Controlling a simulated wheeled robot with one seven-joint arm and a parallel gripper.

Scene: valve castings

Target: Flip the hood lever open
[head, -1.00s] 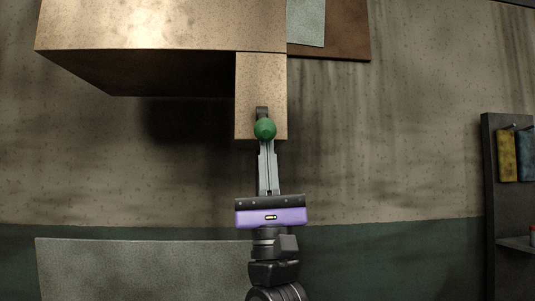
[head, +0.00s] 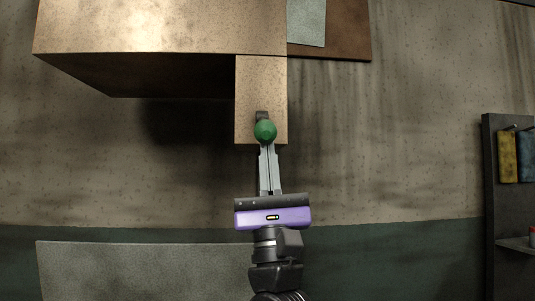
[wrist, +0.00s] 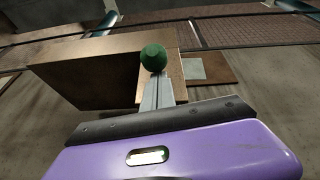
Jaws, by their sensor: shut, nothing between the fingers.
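The hood (head: 160,30) is a large brass-coloured box on the wall at upper left, with a narrow panel (head: 262,80) hanging at its right end. The hood lever has a green ball knob (head: 265,132) on a short dark stem (head: 262,115), in front of the low part of the panel. My gripper (head: 267,147) is shut and empty, pointing up, with its tips right at the underside of the knob. In the wrist view the knob (wrist: 153,57) sits at the ends of the shut fingers. I cannot tell whether they touch.
A dark shelf (head: 490,180) with yellow and blue items hangs at the right edge. A grey panel (head: 140,270) is at lower left. A brown board with a pale sheet (head: 306,22) is beside the hood. The wall right of the lever is clear.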

